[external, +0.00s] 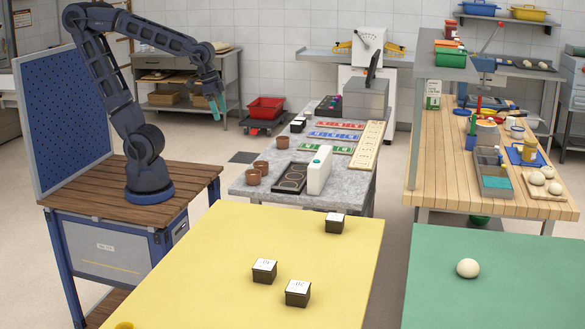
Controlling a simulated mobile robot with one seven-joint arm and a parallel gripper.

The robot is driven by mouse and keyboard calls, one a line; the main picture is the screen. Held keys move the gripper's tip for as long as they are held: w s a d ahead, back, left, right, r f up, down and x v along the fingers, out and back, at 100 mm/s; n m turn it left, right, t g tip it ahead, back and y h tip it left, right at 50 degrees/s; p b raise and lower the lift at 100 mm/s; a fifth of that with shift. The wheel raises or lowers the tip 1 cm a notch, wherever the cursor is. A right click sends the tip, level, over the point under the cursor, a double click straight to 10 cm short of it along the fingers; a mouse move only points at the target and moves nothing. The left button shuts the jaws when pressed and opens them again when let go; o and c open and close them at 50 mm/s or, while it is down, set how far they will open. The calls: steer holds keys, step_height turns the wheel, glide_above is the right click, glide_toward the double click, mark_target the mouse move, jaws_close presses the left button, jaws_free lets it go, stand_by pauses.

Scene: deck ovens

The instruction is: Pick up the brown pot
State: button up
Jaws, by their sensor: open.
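Three small brown pots stand on the near left part of the grey stone-topped table. One brown pot (282,142) stands farther back, a second brown pot (261,168) is nearer, and the third brown pot (253,178) is closest to the table's left edge. I cannot tell which one the task means. My gripper (215,106) hangs pointing down, left of the table and well apart from the pots. It is open, with nothing visible in it; its fingers are small in this view.
The grey table (245,189) also bears a black tray (291,178), a white upright block (319,170) and coloured strips. A yellow table (215,235) with dark boxes stands in front. A blue perforated panel (65,125) rises beside my arm. A red bin (265,108) stands behind.

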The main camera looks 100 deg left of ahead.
steer(key=w+a+f+n+g, duration=0.25)
steer(key=w+a+f, duration=0.35)
steer(key=a+f, duration=0.4)
steer(key=n+g+h, duration=0.1)
steer(key=n+g, duration=0.1)
steer(key=n, duration=0.2)
glide_toward(253, 172)
steer(key=shift+w+a+f, duration=0.2)
steer(key=shift+a, duration=0.4)
steer(key=f, duration=0.4)
steer(key=shift+s+d+f, duration=0.25)
steer(key=shift+d+f, duration=0.05)
steer(key=shift+s+d+f, duration=0.2)
steer(key=shift+f, duration=0.65)
steer(key=shift+s+d+f, duration=0.15)
steer(key=shift+d+f, duration=0.1)
steer(key=shift+f, duration=0.65)
steer(key=shift+s+d+f, duration=0.2)
steer(key=shift+f, duration=0.65)
steer(key=c, duration=1.2)
steer(key=shift+r, duration=0.15)
